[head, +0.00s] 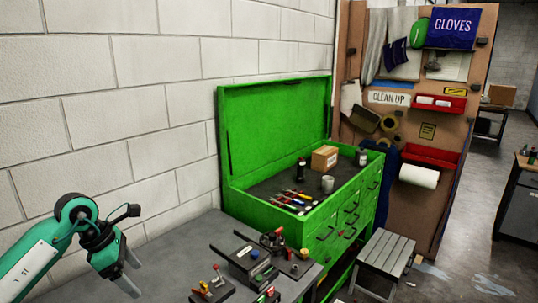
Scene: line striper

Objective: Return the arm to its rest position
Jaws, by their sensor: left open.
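My left arm comes in from the lower left, teal and black. My left gripper (131,277) hangs at the lower left with its pale fingers pointing down and to the right. It is open, and nothing shows between its fingers. It is over the left part of the grey workbench (185,240), apart from the devices on it. My right gripper is not in view.
Dark devices with coloured knobs and levers (248,260) stand on the bench's right part. Behind is an open green tool chest (275,215) with screwdrivers, a box and a cup. A grey stool (384,252) stands right. A block wall (130,130) bounds the left.

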